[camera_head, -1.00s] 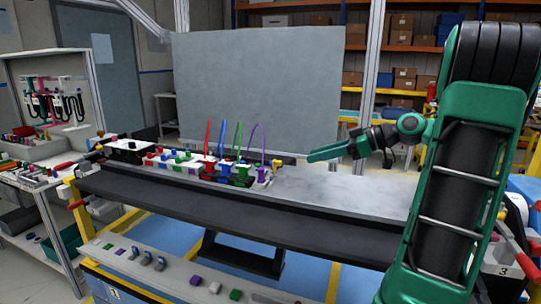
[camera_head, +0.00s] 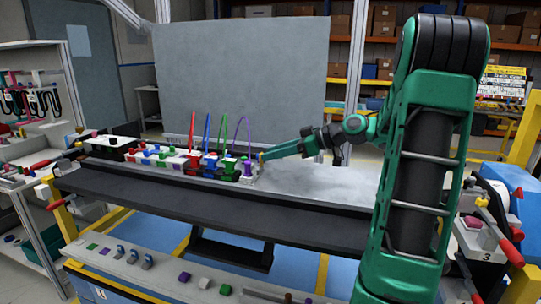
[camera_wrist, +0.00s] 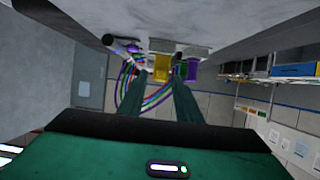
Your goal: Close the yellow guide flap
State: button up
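The yellow guide flap (camera_wrist: 163,67) shows in the wrist view just beyond my fingertips, about midway between them. In the head view it is a small yellow piece (camera_head: 261,161) at the right end of the row of coloured connectors, beside the purple one. My gripper (camera_head: 266,156) reaches in from the right, its tip at or very near the flap. In the wrist view my gripper (camera_wrist: 160,80) has its two green fingers apart, with nothing visibly held. I cannot tell whether a finger touches the flap, nor the flap's exact angle.
Red, blue, green and purple cables (camera_head: 222,135) stand up from the connectors left of my gripper. A purple block (camera_wrist: 193,70) sits close right of the flap in the wrist view. The grey bench top (camera_head: 320,180) to the right is clear. A large grey panel (camera_head: 240,75) stands behind.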

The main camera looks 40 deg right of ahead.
jog(key=shift+w+a+f, duration=0.15)
jog(key=shift+w+a, duration=0.05)
jog(key=shift+w, duration=0.1)
jog(key=shift+c, duration=0.7)
grip_shut()
jog(key=shift+d, duration=0.1)
